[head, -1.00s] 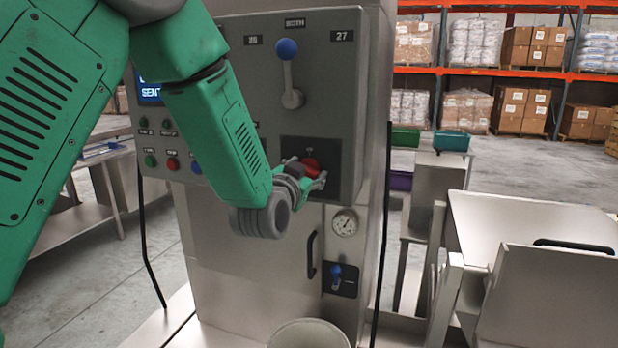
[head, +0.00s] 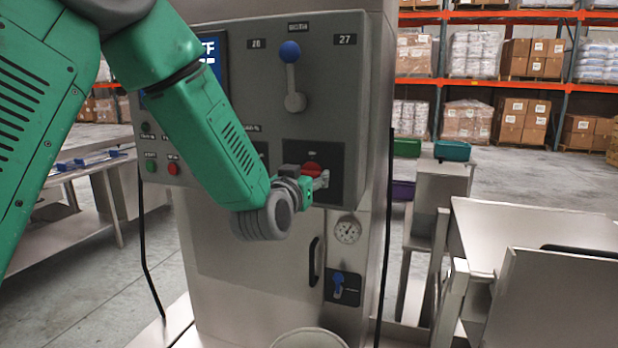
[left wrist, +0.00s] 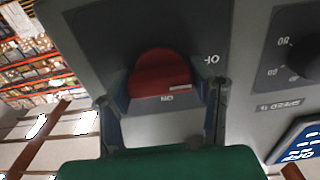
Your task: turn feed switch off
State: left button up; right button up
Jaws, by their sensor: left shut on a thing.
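A red rotary switch (head: 311,168) sits on a dark square plate at the lower right of the grey control panel (head: 220,110). In the left wrist view the red knob (left wrist: 160,74) lies between my fingers, with a pale mark near its lower right edge. Markings resembling ON and OFF show upside down around it. My left gripper (head: 318,179) is shut on the red knob from both sides; it also shows in the left wrist view (left wrist: 167,88). A blue display (head: 209,62), partly hidden by my arm, shows letters ending in FF. My right gripper is not in view.
A blue-knobbed lever (head: 290,72) stands above the switch. Steel tables (head: 530,220) stand to the right, with shelving behind.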

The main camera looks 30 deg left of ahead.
pick_arm(q)
jog(key=shift+s+f, duration=0.1)
jog(key=shift+f, duration=0.3)
jog(key=o, duration=1.2)
jog(key=shift+w+r, duration=0.1)
jog(key=shift+w, duration=0.1)
jog(key=shift+s+r, duration=0.1)
jog(key=shift+s, duration=0.4)
jog(key=v, duration=1)
jog(key=shift+s+d, duration=0.1)
jog(key=shift+s, duration=0.3)
